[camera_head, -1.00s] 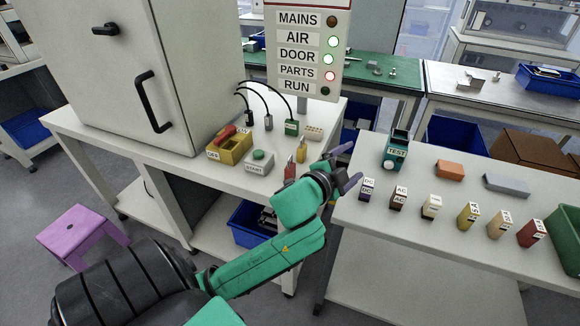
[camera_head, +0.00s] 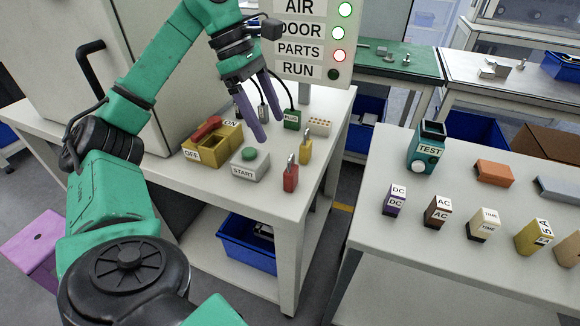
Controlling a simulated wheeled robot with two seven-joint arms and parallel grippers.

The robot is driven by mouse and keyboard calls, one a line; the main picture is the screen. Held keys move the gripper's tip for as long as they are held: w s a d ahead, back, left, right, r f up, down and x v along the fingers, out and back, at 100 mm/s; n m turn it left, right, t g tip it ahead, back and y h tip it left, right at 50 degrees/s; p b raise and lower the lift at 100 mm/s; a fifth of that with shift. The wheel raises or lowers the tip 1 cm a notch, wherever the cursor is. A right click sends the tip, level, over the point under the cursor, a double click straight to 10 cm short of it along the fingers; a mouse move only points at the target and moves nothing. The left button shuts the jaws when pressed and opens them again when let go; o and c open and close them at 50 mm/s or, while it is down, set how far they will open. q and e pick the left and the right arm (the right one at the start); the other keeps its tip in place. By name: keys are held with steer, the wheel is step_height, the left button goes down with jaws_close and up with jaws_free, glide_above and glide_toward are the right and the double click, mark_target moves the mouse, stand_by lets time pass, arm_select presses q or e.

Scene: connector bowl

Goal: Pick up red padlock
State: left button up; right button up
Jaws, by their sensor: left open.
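The red padlock (camera_head: 290,178) stands upright near the right front part of the white table, its metal shackle on top. A yellow padlock (camera_head: 305,150) stands just behind it to the right. My left gripper (camera_head: 268,130) hangs over the table with its purple fingers pointing down. It is open and empty, up and to the left of the red padlock and apart from it. My right gripper does not show.
The start box (camera_head: 249,165) with a green button and the yellow switch box (camera_head: 212,147) stand left of the padlocks. Cabled plugs (camera_head: 291,119) and a sign panel (camera_head: 312,45) are behind. A second table (camera_head: 440,250) with labelled blocks stands right, across a gap.

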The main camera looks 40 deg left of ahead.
mark_target(291, 168)
arm_select(q)
steer(key=b+x, duration=0.1)
steer(key=x, duration=0.5)
steer(key=b+x, duration=0.2)
steer(key=x, duration=0.5)
steer(key=shift+w+b, duration=0.25)
steer(key=shift+b, duration=0.05)
steer(key=shift+r, duration=0.15)
jaws_close()
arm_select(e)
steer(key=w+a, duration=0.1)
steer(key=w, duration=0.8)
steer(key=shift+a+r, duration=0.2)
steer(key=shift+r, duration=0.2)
